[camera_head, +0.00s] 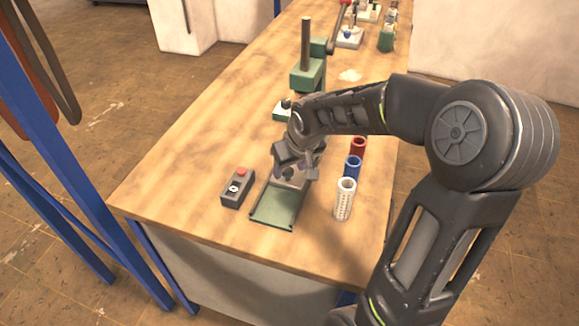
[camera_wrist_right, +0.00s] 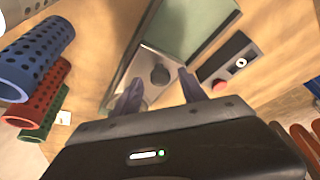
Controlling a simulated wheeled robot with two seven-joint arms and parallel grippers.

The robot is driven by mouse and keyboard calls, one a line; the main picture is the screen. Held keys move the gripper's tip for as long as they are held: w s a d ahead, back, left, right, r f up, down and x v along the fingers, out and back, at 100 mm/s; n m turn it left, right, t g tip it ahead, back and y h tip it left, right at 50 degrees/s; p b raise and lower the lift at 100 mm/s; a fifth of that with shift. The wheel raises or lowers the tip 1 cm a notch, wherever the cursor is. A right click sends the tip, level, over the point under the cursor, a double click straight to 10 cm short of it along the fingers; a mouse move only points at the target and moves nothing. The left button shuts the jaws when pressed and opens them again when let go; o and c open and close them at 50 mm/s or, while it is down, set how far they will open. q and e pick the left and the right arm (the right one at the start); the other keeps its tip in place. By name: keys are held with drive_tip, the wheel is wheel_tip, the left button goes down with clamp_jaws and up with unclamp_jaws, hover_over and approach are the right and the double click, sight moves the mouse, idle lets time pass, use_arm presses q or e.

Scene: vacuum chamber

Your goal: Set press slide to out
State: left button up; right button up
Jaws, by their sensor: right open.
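The press (camera_head: 307,74) stands on the wooden bench, with a green body and a column. In front of it lies a flat slide with a metal plate and a green tray (camera_head: 272,207). My right forearm hides part of the press base. My left gripper is out of view.
A dark control box (camera_head: 237,190) with a red button sits left of the tray. White (camera_head: 344,200), blue (camera_head: 352,167) and red (camera_head: 358,147) perforated cylinders stand to the right, close to the gripper. The bench's left side is clear.

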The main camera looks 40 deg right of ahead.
drive_tip(key=shift+w+f, duration=0.15)
drive_tip(key=shift+f, duration=0.2)
drive_tip(key=shift+c, duration=0.4)
clamp_jaws()
idle(0.9)
